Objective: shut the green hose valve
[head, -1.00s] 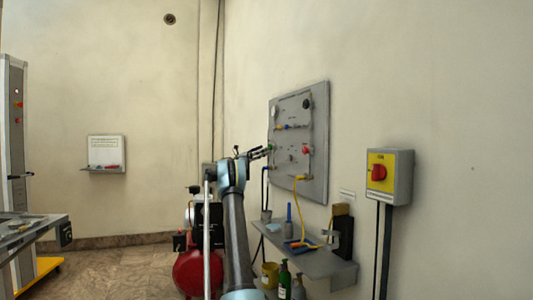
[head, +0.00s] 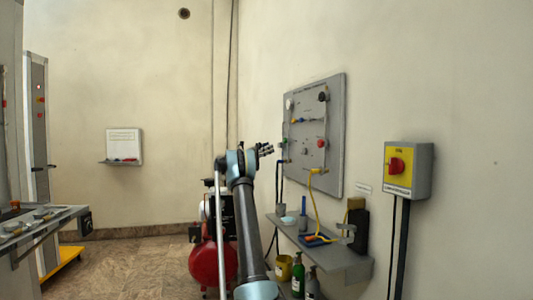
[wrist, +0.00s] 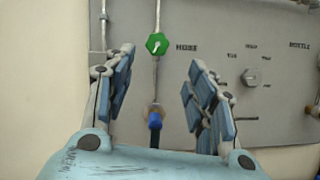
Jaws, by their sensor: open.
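The green hose valve (wrist: 157,44) is a small green knob on the grey wall panel (wrist: 225,25), beside the word HOSE. In the wrist view it sits ahead of my gripper (wrist: 165,85), between the two fingers and a little beyond their tips. My gripper is open and empty. Below the knob a blue fitting (wrist: 154,120) with a dark hose shows between the fingers.
On the panel are a red knob (head: 321,143), a black knob (head: 323,97) and a yellow hose (head: 312,200). Below it is a grey shelf (head: 345,265) with tools. A yellow switch box (head: 408,170) hangs to the right. A red tank (head: 205,265) stands on the floor.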

